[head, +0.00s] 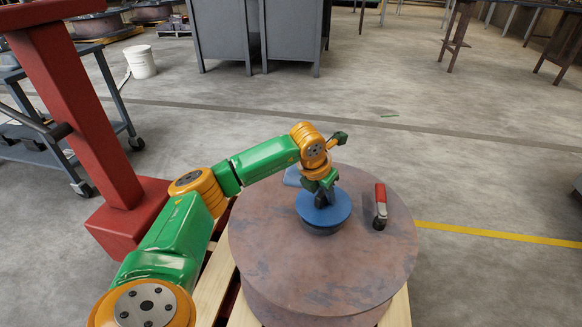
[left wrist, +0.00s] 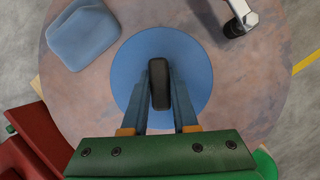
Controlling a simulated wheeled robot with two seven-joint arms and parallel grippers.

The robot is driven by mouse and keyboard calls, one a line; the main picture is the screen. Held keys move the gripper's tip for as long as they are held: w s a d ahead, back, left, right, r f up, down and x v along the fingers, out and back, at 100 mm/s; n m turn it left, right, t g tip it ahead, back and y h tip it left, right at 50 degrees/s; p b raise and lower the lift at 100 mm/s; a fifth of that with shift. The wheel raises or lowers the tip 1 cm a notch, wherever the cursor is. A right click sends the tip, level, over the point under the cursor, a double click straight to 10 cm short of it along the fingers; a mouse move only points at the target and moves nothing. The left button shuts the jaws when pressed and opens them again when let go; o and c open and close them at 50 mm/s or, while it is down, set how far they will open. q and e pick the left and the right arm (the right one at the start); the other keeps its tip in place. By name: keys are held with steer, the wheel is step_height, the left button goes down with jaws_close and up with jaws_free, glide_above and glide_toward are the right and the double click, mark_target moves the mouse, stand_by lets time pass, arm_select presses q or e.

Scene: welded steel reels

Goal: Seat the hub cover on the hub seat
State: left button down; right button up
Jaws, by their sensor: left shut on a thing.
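The hub cover (head: 323,211) is a round blue disc with a dark upright handle. It also shows in the left wrist view (left wrist: 197,80), where its handle sits between two blue-grey fingers. My left gripper (head: 322,197) is shut on that handle from above; it fills the lower part of the left wrist view (left wrist: 160,76). A dark round part, which looks like the hub seat (head: 322,231), shows just below the cover's near edge. The cover hides most of it. I cannot tell whether cover and seat touch. My right gripper is not in view.
The big rusty reel (head: 262,262) lies flat on a wooden pallet (head: 213,283). A red-handled tool (head: 380,205) is on the reel, right of the cover. A red post (head: 78,105) stands at left.

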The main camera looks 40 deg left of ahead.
arm_select(q)
steer(key=shift+f+b, duration=0.7)
steer(key=shift+f, duration=0.35)
stand_by(0.4)
stand_by(0.6)
steer(key=shift+f, duration=0.45)
stand_by(0.9)
steer(key=c, duration=0.6)
jaws_free()
steer(key=o, duration=0.6)
